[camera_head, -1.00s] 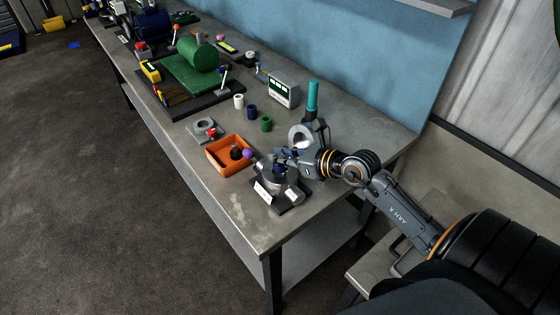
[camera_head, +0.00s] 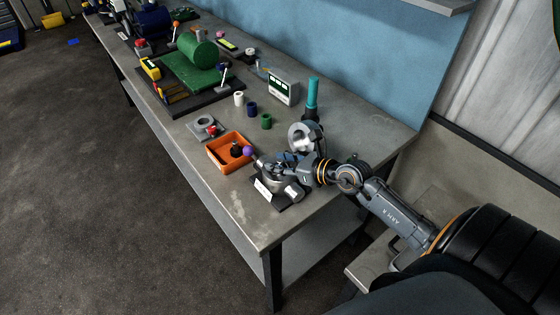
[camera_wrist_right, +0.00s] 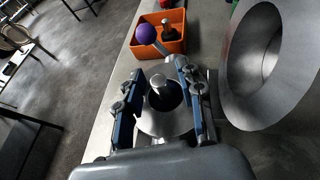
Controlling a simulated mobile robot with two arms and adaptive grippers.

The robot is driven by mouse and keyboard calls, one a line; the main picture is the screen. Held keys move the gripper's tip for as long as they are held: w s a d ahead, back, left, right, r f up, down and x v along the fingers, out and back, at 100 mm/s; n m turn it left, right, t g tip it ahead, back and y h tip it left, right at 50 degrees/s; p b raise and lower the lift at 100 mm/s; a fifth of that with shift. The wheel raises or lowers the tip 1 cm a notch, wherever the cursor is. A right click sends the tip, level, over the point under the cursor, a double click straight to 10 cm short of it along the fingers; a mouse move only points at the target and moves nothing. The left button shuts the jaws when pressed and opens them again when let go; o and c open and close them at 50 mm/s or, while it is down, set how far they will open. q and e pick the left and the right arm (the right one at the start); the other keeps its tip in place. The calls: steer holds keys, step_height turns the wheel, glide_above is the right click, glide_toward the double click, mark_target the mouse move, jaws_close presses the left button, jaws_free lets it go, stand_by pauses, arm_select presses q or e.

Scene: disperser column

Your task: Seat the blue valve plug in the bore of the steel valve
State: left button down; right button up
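The steel valve (camera_head: 272,184) stands near the bench's front right corner, with a white label and a purple-ball lever (camera_head: 248,151) at its far side. My right gripper (camera_head: 277,169) is over the valve. In the right wrist view my right gripper (camera_wrist_right: 163,108) is open, its two blue-padded fingers apart on either side of a silver stem. The stem rises from the dark, blue-looking valve plug (camera_wrist_right: 172,101) in the bore of the steel valve (camera_wrist_right: 168,122). No finger visibly touches the stem. How deep the plug sits cannot be told. My left gripper is not in view.
An orange tray (camera_head: 214,157) holding a dark knobbed part stands just left of the valve. A large steel ring (camera_head: 294,134) stands close behind the gripper, beside a teal-handled item (camera_head: 312,94). White, navy and green cylinders (camera_head: 266,121) stand farther back.

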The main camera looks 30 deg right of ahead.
steer(key=shift+r, duration=0.25)
steer(key=shift+s, duration=0.3)
steer(key=b+v, duration=0.3)
steer(key=v, duration=0.8)
steer(key=shift+s+r, duration=0.15)
steer(key=shift+s, duration=0.05)
steer(key=shift+d, duration=0.15)
